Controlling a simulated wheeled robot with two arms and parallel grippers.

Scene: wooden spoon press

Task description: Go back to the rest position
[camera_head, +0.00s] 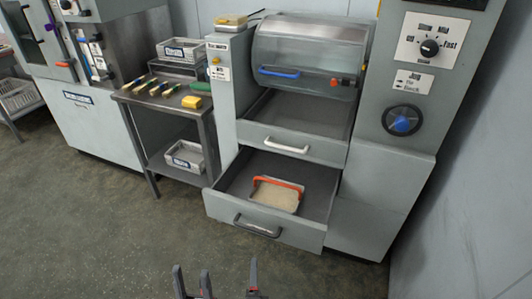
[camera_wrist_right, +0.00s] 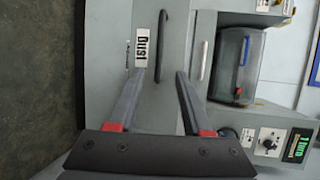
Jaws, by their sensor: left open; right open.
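My left gripper (camera_head: 191,284) is at the bottom edge of the head view, its two dark fingers apart and nothing between them. My right gripper (camera_head: 254,280) is just right of it, only partly in view. In the right wrist view my right gripper (camera_wrist_right: 160,78) is open and empty, fingers spread in front of a grey drawer front with a "Dust" label (camera_wrist_right: 141,46). Both grippers are apart from the machine in the head view. The rest of both arms is out of view.
A grey machine has its lower drawer (camera_head: 262,233) pulled out, with an orange-handled tray (camera_head: 273,197) inside. A side table (camera_head: 170,100) holds small tools and a basket. A wall (camera_head: 460,220) stands at right. The floor (camera_head: 90,220) at lower left is clear.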

